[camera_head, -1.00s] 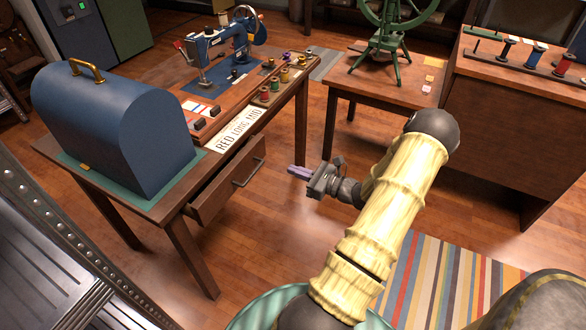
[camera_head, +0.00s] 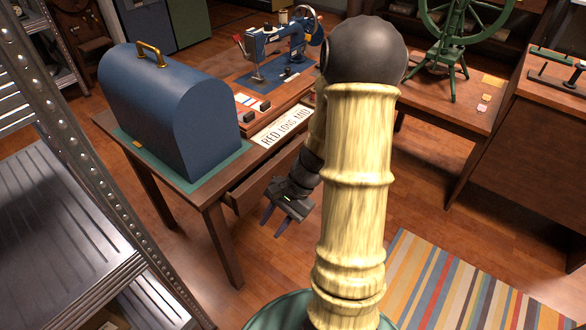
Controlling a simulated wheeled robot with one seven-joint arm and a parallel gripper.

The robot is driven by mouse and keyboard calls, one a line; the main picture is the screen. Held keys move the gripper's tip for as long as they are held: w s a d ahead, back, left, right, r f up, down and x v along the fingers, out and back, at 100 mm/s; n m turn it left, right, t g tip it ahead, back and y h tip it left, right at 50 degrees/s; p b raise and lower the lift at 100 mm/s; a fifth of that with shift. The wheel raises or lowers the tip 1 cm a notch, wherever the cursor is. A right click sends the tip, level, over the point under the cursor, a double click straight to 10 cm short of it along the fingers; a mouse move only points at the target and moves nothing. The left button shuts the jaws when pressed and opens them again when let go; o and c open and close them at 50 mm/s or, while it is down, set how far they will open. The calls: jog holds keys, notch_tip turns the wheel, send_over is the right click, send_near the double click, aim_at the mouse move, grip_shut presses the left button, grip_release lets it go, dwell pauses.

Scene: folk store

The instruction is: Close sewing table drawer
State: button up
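The sewing table (camera_head: 190,197) is brown wood and stands at the left and middle. Its drawer (camera_head: 262,180) is under the top on the near side and juts out a little; its right part and handle are hidden behind my arm and gripper. My gripper (camera_head: 272,225) is in front of the drawer, pointing down and to the left. Its two purple fingers are spread apart with nothing between them. I cannot tell whether it touches the drawer.
A blue domed case (camera_head: 172,110) and a blue sewing machine (camera_head: 282,48) stand on the table. A metal shelf (camera_head: 60,190) is at the left. A green spinning wheel (camera_head: 450,50) stands on another table at the back right. A striped rug (camera_head: 450,285) lies at the lower right.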

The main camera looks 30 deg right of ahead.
jog(key=s+a+r+n+t+h, duration=0.2)
jog(key=a+r+n+h, duration=0.3)
jog(key=n, duration=0.7)
notch_tip(320, 180, up, 3)
jog(key=shift+a+f+n+t+h, duration=0.15)
jog(key=shift+a+n+t+h, duration=0.2)
jog(key=shift+h, duration=0.65)
jog(key=shift+s+d, duration=0.1)
